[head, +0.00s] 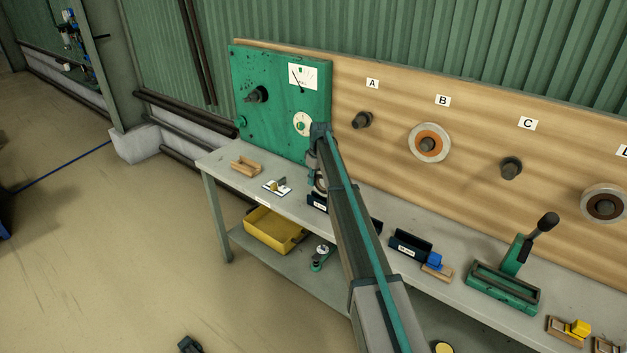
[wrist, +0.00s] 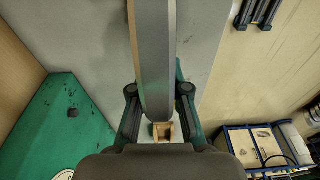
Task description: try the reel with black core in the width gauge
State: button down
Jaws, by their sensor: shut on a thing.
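My gripper (wrist: 157,102) is shut on a grey reel (wrist: 152,55), seen edge-on between the two fingers in the wrist view. The reel's core colour does not show from this side. In the head view my gripper is mostly hidden behind my arm, above the left part of the bench. Two dark, slotted blocks with white labels stand on the bench: one (head: 316,203) beside my arm and another (head: 410,244) further right. They may be width gauges, but I cannot read the labels.
A green panel (head: 280,85) with a dial stands at the bench's left end. Pegs A and C are empty; reels with orange (head: 415,134) and brown (head: 590,193) cores hang at B and D. A wooden cradle (head: 246,167), a yellow tray (head: 270,236) and a green lever press (head: 500,290) are nearby.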

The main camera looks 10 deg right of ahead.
aim_at(314, 187)
jog(key=shift+f+b, duration=1.1)
jog(key=shift+f, duration=1.5)
dwell(0.7)
jog(key=c, duration=1.1)
grip_release()
jog(key=shift+o, duration=0.3)
jog(key=shift+r, duration=0.15)
jog(key=shift+s+d+r+p, duration=0.1)
jog(key=shift+r+p, duration=0.25)
jog(key=shift+r, duration=0.75)
jog(key=shift+s+d+r+p, duration=0.15)
jog(key=shift+r+p, duration=0.25)
jog(key=shift+r, duration=0.7)
jog(key=shift+s+d+r+p, duration=0.1)
jog(key=shift+r+p, duration=0.25)
jog(key=shift+r, duration=0.75)
